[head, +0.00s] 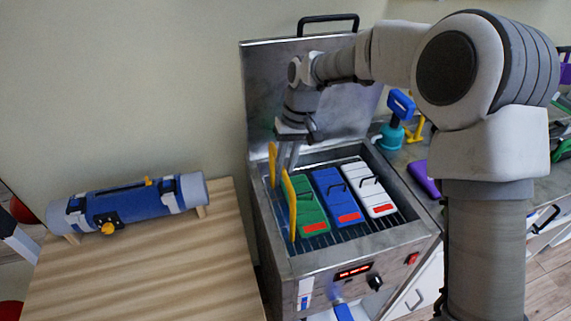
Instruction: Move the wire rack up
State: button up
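The wire rack (318,241) sits low inside an open steel tank, its bars showing around three packs. My gripper (288,165) points down at the tank's left side, close to the yellow pieces. Its two fingers look slightly apart with nothing seen between them. I cannot tell whether they touch the yellow pieces.
The steel tank (376,242) has its lid (262,90) raised behind. A wooden table (150,260) at left bears a blue roll (135,203). A counter at right holds a teal-and-blue device (393,130) and a purple item (424,178).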

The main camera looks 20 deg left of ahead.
jog(key=o, duration=0.4)
jog(key=shift+r, duration=0.2)
jog(key=shift+f, duration=0.1)
notch_tip(320, 180, up, 17)
jog(key=w+d+p, duration=0.1)
jog(key=w+d, duration=0.1)
jog(key=shift+d, duration=0.4)
